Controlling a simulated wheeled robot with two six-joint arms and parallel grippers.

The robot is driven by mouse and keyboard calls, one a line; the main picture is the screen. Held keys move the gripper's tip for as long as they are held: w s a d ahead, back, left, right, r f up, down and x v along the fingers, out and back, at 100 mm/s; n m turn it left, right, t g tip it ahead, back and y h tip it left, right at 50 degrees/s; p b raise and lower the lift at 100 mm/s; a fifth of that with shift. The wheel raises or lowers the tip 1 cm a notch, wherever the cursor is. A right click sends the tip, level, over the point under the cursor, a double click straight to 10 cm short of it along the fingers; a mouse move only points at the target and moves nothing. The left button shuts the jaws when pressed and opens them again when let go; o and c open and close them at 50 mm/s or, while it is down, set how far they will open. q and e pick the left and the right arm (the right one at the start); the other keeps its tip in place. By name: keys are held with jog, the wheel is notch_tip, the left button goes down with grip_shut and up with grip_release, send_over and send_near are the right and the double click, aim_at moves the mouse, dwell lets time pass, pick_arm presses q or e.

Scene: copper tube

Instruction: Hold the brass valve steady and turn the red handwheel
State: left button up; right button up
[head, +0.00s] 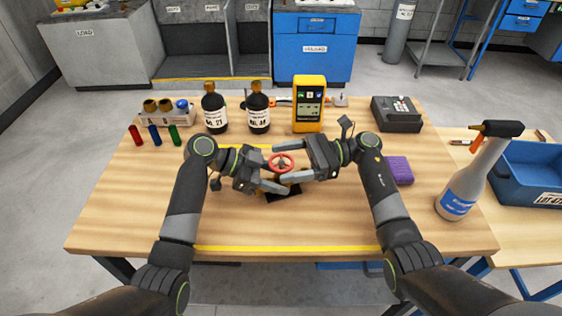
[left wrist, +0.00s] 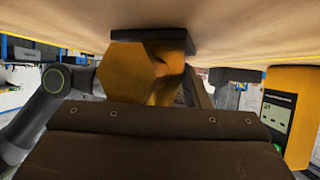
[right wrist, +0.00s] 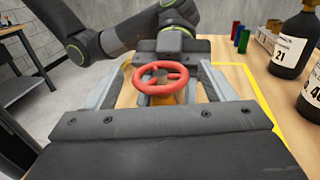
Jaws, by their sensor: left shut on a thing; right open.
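The red handwheel (head: 281,163) sits on top of the brass valve (head: 270,197), which stands on a dark base (head: 284,192) near the middle of the table. The brass body fills the top middle of the left wrist view (left wrist: 140,70). My left gripper (head: 277,183) is shut on the valve body from the left, below the wheel; its fingertips are partly hidden. My right gripper (head: 284,162) is open, with one finger on each side of the wheel. The right wrist view shows the wheel (right wrist: 160,78) between the two fingers, with a gap on either side.
Dark bottles (head: 214,110) and a yellow meter (head: 309,104) stand behind the valve. A purple sponge (head: 399,170) lies to the right, near my right forearm. A spray bottle (head: 466,188) stands at the right edge. The table's front is clear.

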jog(key=v, duration=1)
jog(key=shift+d, duration=0.1)
jog(key=shift+s+f+m+t, duration=0.5)
jog(key=shift+m+t, duration=0.2)
jog(key=shift+t, duration=0.4)
jog(key=shift+s+f+m+t, duration=0.1)
jog(key=shift+s+m+t, duration=0.5)
jog(key=shift+t, duration=0.3)
jog(key=shift+s+r+m+t, duration=0.25)
jog(key=shift+s+m+t, duration=0.2)
jog(key=shift+s+t, duration=0.2)
jog(key=shift+s+r+m+t, duration=0.25)
jog(key=shift+s+m+t, duration=0.25)
jog(key=shift+t, duration=0.25)
jog(key=a, duration=0.4)
jog(key=w+a, duration=0.1)
jog(key=a, duration=0.2)
jog(key=w+a, duration=0.1)
jog(key=a, duration=0.3)
jog(key=shift+a, duration=0.3)
jog(key=shift+c, duration=0.5)
